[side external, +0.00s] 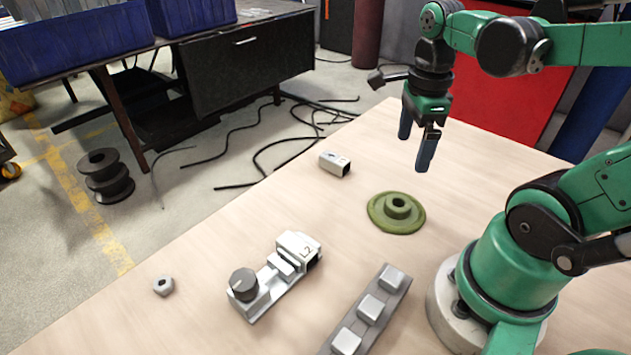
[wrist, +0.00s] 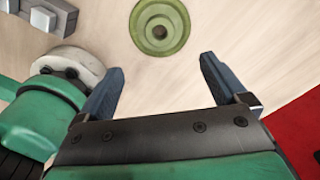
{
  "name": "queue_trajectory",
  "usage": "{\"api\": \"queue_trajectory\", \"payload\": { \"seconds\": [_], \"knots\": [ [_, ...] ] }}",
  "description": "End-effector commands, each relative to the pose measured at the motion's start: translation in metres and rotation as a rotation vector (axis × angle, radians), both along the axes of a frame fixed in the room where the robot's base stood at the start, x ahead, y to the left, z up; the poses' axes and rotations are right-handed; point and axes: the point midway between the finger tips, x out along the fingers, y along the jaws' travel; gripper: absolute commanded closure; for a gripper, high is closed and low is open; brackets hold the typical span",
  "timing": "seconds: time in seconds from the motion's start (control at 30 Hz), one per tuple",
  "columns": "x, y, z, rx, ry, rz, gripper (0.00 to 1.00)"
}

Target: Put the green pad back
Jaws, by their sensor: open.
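The green pad (side external: 396,212) is a round disc with a raised hub and a hole in its middle. It lies flat on the wooden table, apart from other parts. It also shows at the top centre of the wrist view (wrist: 160,27). My gripper (side external: 415,150) is open and empty, raised above the table behind the pad in the side view. In the wrist view my two dark blue fingers (wrist: 160,85) stand wide apart, with the pad beyond their tips and bare table between them.
A grey bracket (side external: 275,277) with a dark knob and a strip with several metal blocks (side external: 368,308) lie at the front. A square metal tube (side external: 334,164) and a hex nut (side external: 163,285) lie on the table. Bare table surrounds the pad.

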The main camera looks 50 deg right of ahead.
Motion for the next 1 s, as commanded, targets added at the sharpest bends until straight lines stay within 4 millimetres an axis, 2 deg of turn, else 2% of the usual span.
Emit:
{"api": "queue_trajectory", "payload": {
  "seconds": [0.07, 0.17, 0.27, 0.4, 0.5, 0.6, 0.7, 0.77, 1.0],
  "knots": [
    [0.003, 0.003, 0.001, -0.009, -0.016, 0.074, 0.08],
    [0.012, 0.01, 0.0, -0.046, -0.071, 0.319, 0.08],
    [0.027, 0.024, -0.001, -0.123, -0.15, 0.715, 0.08],
    [0.049, 0.049, 0.001, -0.297, -0.249, 1.332, 0.08],
    [0.06, 0.066, 0.004, -0.442, -0.29, 1.708, 0.08],
    [0.068, 0.08, 0.007, -0.577, -0.306, 1.988, 0.08],
    [0.072, 0.089, 0.009, -0.672, -0.307, 2.161, 0.08],
    [0.073, 0.092, 0.01, -0.707, -0.305, 2.217, 0.08],
    [0.074, 0.093, 0.011, -0.729, -0.302, 2.254, 0.08]
  ]
}}
